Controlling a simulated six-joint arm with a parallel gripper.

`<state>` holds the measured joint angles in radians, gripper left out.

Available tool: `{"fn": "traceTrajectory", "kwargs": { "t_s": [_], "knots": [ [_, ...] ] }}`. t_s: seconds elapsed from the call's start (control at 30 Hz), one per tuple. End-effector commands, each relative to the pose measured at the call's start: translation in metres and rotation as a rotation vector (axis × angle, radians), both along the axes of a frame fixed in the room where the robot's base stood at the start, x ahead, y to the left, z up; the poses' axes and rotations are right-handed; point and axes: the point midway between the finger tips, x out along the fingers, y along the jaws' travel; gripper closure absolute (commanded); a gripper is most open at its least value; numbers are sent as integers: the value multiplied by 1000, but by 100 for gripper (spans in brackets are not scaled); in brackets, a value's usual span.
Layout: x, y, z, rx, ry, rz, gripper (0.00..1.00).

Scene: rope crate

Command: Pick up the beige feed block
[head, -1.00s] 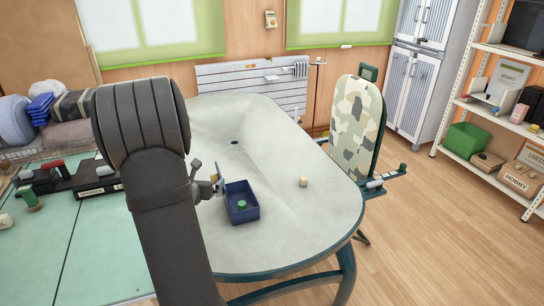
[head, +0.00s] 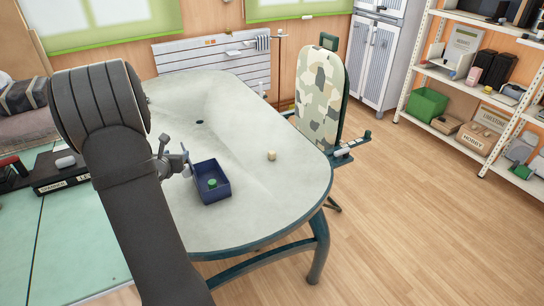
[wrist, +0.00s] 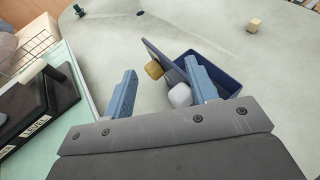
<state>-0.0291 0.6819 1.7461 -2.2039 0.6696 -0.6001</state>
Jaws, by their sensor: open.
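The beige feed block (head: 271,155) is a small cube on the pale tabletop, right of the navy crate (head: 214,196). In the wrist view the block (wrist: 254,25) lies at the upper right, beyond the crate (wrist: 226,84) and clear of my fingers. My gripper (head: 188,163) is by the crate's left side in the head view. In the wrist view its two blue fingers (wrist: 160,68) are apart. A tan knob-like piece (wrist: 154,69) and a whitish one (wrist: 180,95) show between or behind them by a slate panel; I cannot tell whether they touch.
A green piece (head: 212,183) is in the crate. The table (head: 235,110) is clear around the block. A green mat (head: 75,222) and dark boxes lie at left.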

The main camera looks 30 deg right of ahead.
Motion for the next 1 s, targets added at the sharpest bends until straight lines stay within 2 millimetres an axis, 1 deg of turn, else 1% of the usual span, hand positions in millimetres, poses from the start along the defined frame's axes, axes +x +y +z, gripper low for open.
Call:
{"fn": "traceTrajectory", "kwargs": {
  "t_s": [0.03, 0.07, 0.1, 0.17, 0.2, 0.3, 0.37, 0.47, 0.5, 0.6, 0.67, 0.77, 0.9, 1.0],
  "knots": [
    [19, -17, -3, -6, -14, -44, 47],
    [30, -27, -4, -11, -21, -71, 47],
    [44, -42, -6, -18, -31, -111, 47],
    [64, -65, -10, -26, -45, -170, 47],
    [76, -80, -13, -30, -53, -210, 47],
    [99, -115, -21, -38, -66, -296, 47],
    [110, -136, -27, -41, -72, -346, 47],
    [125, -170, -39, -40, -77, -429, 47],
    [130, -185, -45, -39, -78, -463, 47],
    [140, -221, -61, -31, -75, -547, 47],
    [143, -240, -70, -24, -74, -592, 47],
    [144, -270, -88, -12, -65, -664, 47],
    [127, -300, -129, 4, -36, -799, 47],
    [113, -315, -155, 14, -13, -882, 47]
  ]
}}
